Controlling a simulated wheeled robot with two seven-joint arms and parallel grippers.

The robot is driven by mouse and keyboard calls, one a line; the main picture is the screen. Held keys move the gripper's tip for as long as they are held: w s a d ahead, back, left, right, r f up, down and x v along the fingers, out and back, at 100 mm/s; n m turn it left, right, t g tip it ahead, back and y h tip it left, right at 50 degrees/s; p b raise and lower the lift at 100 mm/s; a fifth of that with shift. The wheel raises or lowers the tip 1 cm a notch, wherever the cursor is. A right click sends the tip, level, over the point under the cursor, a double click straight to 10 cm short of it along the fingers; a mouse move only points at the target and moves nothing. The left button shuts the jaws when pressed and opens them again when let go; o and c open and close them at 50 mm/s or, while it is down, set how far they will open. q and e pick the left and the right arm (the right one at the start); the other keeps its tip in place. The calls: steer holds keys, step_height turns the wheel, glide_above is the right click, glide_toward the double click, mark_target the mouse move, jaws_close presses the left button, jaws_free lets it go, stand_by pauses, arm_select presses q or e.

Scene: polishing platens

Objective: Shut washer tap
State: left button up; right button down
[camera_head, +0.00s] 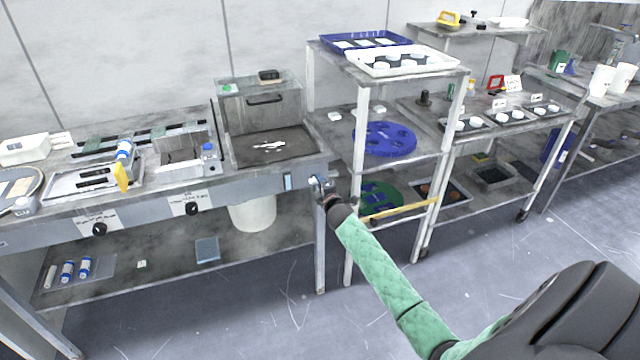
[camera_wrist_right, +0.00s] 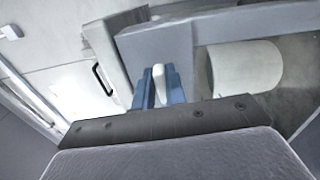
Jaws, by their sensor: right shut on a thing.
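The washer (camera_head: 258,103), a grey box with a raised lid and a dark top holding small light pieces, sits at the right end of the left bench. A small white tap handle (camera_head: 313,181) shows at the bench's front right corner, below the washer. My right gripper (camera_head: 321,190) reaches that corner and is shut on the handle. In the right wrist view the white handle (camera_wrist_right: 159,84) sits between the two blue fingers of my right gripper (camera_wrist_right: 158,80). The fingers hide part of it, so its turned angle is hard to tell. My left gripper is not in view.
A white bucket (camera_head: 253,213) stands beneath. The foreground floor is clear.

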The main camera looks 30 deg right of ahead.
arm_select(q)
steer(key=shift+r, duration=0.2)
arm_select(e)
steer(key=shift+f+m, duration=0.15)
steer(key=shift+m, duration=0.15)
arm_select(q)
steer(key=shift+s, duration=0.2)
arm_select(e)
steer(key=c, duration=1.4)
jaws_free()
steer(key=shift+c, duration=0.2)
